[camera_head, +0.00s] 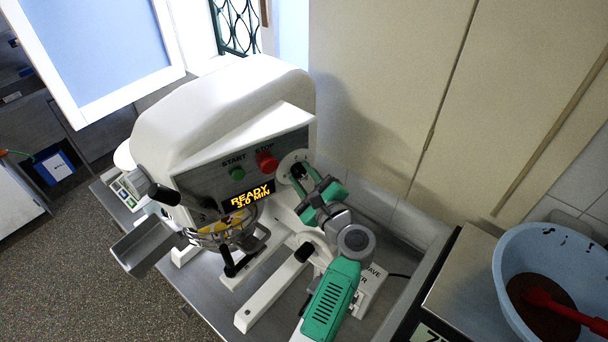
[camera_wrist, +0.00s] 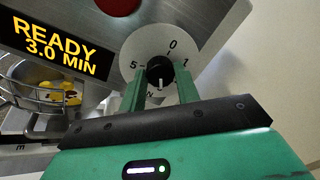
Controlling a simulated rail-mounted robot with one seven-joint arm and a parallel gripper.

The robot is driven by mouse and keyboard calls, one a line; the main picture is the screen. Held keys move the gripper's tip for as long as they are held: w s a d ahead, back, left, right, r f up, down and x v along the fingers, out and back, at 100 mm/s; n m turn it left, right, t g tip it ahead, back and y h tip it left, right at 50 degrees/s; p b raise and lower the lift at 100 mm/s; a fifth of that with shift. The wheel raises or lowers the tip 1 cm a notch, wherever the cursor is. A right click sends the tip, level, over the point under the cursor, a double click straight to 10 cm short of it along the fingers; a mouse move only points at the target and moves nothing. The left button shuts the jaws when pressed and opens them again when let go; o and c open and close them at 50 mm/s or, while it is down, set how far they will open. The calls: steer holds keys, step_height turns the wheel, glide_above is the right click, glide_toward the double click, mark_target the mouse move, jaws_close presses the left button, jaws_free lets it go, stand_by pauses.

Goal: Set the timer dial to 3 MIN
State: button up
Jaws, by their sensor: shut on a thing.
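The timer dial is a white round plate (camera_wrist: 149,42) with a black knob (camera_wrist: 160,72) at its centre. The 0, 1 and 5 marks show, but the lower marks are partly hidden by my gripper. A pale pointer line on the knob points down in the wrist view. The display (camera_wrist: 52,45) reads READY 3.0 MIN, and it also shows in the head view (camera_head: 250,196). My gripper (camera_wrist: 161,84) is shut on the knob, one green finger on each side. In the head view my gripper (camera_head: 308,186) reaches the dial plate (camera_head: 287,164) from the lower right.
The white mixer machine (camera_head: 225,95) has a green START button (camera_head: 237,173) and a red STOP button (camera_head: 267,162) beside the dial. A wire guard and bowl (camera_head: 220,232) sit below the panel. A blue bowl (camera_head: 520,250) with brown contents stands at right.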

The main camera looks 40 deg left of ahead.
stand_by(0.3)
steer(key=o, duration=1)
steer(key=shift+c, duration=0.2)
steer(key=shift+d, duration=0.1)
steer(key=b+v, duration=0.1)
steer(key=v, duration=0.6)
steer(key=shift+d, duration=0.3)
steer(key=shift+s, duration=0.15)
